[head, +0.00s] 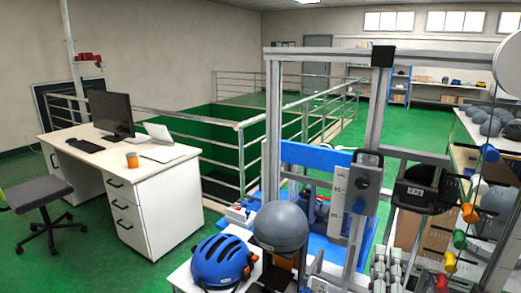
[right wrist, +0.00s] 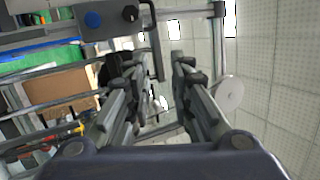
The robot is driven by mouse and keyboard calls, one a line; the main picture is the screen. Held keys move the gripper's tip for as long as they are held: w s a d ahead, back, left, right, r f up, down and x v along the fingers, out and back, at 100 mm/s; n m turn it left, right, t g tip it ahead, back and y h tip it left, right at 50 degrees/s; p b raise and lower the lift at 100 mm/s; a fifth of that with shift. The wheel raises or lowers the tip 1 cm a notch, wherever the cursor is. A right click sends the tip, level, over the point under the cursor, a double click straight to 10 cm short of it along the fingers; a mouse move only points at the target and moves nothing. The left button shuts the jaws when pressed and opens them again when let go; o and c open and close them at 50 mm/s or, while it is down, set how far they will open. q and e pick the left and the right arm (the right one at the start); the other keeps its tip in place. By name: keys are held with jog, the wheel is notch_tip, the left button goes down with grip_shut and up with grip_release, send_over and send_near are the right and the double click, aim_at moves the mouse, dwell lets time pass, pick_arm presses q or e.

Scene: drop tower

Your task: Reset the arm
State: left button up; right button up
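My right gripper (head: 386,254) shows low in the head view, in front of the drop tower's lower right side, with its grey fingers pointing up. In the right wrist view, its two fingers (right wrist: 150,65) stand apart with nothing between them, so it is open and empty. The drop tower (head: 376,110) is a tall grey metal frame with a black block at its top. A grey plate with a blue knob (head: 362,182) sits on its upright. A black part (head: 415,190) is mounted to the right of it. My left gripper is not seen.
A blue helmet (head: 222,262) and a grey round headform (head: 280,226) stand at the tower's left foot. Coloured balls (head: 469,213) hang at the right. A white desk (head: 150,195) with a monitor (head: 111,112) stands left. Railings (head: 240,160) surround a floor opening.

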jog(key=s+a+f+n+g+y, duration=0.1)
jog(key=s+a+f+n+y, duration=0.15)
jog(key=a+n+y, duration=0.55)
jog(key=s+a+f+n+g+y, duration=0.1)
jog(key=a+f+n+g+y, duration=0.15)
jog(key=a+n+y, duration=0.65)
jog(key=s+d+f+n+g+h, duration=0.1)
jog(key=s+f+n+g, duration=0.2)
jog(key=f, duration=0.4)
jog(key=s+f+n+g+h, duration=0.1)
jog(key=s+f+n+g, duration=0.25)
jog(key=f, duration=0.35)
jog(key=s+d+f+g+h, duration=0.7)
jog(key=s+d+f+g, duration=0.1)
jog(key=s+d+f, duration=0.45)
notch_tip(320, 180, down, 26)
jog(key=s+g, duration=0.1)
jog(key=s, duration=0.1)
jog(key=s+d+f+n+g, duration=0.1)
jog(key=s+d+f, duration=0.2)
jog(key=s+f, duration=1.2)
jog(key=shift+s+f, duration=0.4)
jog(key=shift+s, duration=0.6)
